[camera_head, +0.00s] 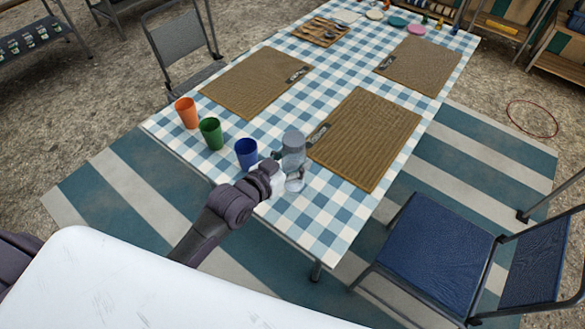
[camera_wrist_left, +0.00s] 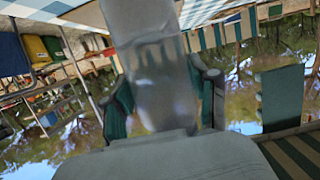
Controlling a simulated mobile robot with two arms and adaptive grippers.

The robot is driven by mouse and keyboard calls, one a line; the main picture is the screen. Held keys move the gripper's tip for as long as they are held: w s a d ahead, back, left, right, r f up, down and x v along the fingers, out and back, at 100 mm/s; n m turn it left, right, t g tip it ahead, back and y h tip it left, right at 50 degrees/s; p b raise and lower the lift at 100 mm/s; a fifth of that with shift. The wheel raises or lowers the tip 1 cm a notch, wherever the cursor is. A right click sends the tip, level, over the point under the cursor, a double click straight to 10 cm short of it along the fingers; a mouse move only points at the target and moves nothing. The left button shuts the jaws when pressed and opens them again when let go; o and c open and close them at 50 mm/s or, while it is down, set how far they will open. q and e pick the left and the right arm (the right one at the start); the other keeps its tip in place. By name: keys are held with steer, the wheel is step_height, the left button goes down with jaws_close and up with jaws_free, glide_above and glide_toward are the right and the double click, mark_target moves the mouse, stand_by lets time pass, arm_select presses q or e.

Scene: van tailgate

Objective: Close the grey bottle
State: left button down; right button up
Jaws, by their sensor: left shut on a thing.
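The grey bottle (camera_head: 293,149) is at the near edge of the checked table (camera_head: 318,235), just right of the blue cup. It is greyish and see-through. My left gripper (camera_head: 287,174) reaches in from the lower left and is shut on the bottle. In the left wrist view the bottle (camera_wrist_left: 150,62) stands between the two dark green fingers, and its far end is cut off by the top edge. I cannot make out a cap or whether the mouth is open. My right gripper is not in view.
A blue cup (camera_head: 246,152), a green cup (camera_head: 210,133) and an orange cup (camera_head: 186,112) stand left of the bottle. A woven mat (camera_head: 365,138) lies right of it. A blue chair (camera_head: 435,255) stands at the lower right. Checked cloth in front of the mat is bare.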

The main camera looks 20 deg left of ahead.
mark_target(292, 170)
arm_select(q)
steer(key=shift+f, duration=1.95)
steer(key=shift+f, duration=0.2)
steer(key=shift+c, duration=1.5)
jaws_free()
steer(key=shift+r, duration=0.15)
steer(key=v, duration=1.2)
